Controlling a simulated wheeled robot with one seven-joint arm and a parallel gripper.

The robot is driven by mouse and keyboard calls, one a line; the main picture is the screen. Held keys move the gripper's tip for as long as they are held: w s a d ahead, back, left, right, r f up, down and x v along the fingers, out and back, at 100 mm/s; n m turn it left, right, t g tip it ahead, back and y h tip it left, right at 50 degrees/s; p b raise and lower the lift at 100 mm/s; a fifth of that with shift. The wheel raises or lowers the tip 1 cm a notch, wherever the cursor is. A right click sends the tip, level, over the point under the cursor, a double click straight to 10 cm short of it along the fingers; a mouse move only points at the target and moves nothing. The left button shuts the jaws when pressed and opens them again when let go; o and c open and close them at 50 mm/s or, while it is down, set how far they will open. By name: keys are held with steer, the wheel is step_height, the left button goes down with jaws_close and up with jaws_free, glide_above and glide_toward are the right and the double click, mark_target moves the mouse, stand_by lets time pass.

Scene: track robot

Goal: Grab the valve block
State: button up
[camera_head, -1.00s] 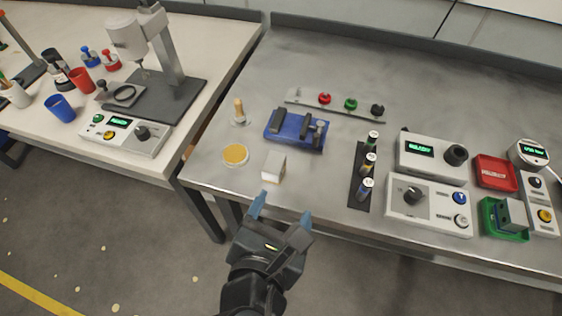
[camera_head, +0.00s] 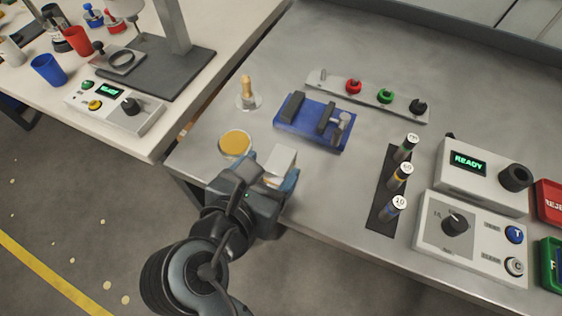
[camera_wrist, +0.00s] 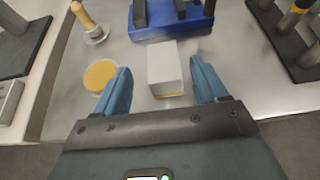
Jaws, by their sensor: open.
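The valve block appears to be the small pale grey-white block (camera_head: 281,161) near the front edge of the metal table. It also shows in the wrist view (camera_wrist: 164,66), with a tan strip along its near lower edge. My gripper (camera_head: 262,178) is open at the table's front edge. In the wrist view its two blue fingers (camera_wrist: 162,88) stand to the left and right of the block's near end, with gaps on both sides. In the head view the gripper hides the block's lower part.
A yellow-orange disc (camera_head: 235,143) lies left of the block. A wooden-handled tool (camera_head: 247,92) and a blue fixture (camera_head: 315,127) stand behind. A dark rack with several labelled cylinders (camera_head: 381,212) and a control box (camera_head: 471,238) are to the right. Bare metal lies between block and rack.

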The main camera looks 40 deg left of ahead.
mark_target(278, 163)
steer(key=x, duration=0.4)
steer(key=shift+w+d+f, duration=0.1)
steer(key=shift+w+d, duration=0.05)
steer(key=c, duration=1.3)
